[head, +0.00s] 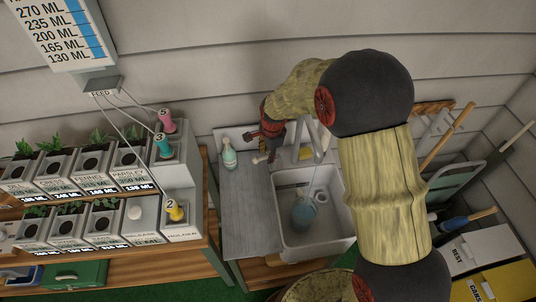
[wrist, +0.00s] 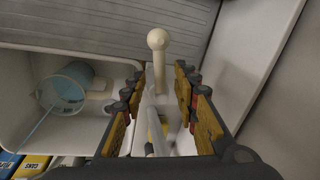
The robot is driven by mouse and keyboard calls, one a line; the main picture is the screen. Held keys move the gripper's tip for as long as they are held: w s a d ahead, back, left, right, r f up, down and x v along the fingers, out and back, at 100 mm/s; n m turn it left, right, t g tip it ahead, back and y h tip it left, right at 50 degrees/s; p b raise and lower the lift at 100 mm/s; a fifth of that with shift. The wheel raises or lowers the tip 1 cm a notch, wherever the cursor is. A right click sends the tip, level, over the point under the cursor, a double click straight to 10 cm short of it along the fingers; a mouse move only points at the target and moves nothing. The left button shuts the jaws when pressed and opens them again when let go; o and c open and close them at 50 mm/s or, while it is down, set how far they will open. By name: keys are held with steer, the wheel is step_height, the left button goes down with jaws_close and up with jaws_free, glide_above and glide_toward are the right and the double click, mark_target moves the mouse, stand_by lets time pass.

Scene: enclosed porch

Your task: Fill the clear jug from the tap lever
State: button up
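The clear jug (head: 304,213), tinted blue, is inside the white sink (head: 345,225); in the wrist view it (wrist: 66,86) lies at the left, its mouth towards me. A thin pale blue line runs from its mouth; I cannot tell whether it is water. The cream tap lever (wrist: 158,60) with a round knob stands behind the sink, beside the grey spout (head: 318,142). My gripper (head: 266,150) is at the back left of the sink. In the wrist view my gripper (wrist: 159,78) is open, its fingers either side of the lever, with gaps showing.
A soap bottle (head: 229,155) stands on the grey drainboard (head: 247,215), left of the sink. Bins (head: 478,250) and long-handled tools (head: 448,140) stand at the right. The wall is close behind the tap.

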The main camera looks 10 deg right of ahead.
steer(key=shift+f, duration=0.2)
steer(key=shift+c, duration=0.7)
jaws_close()
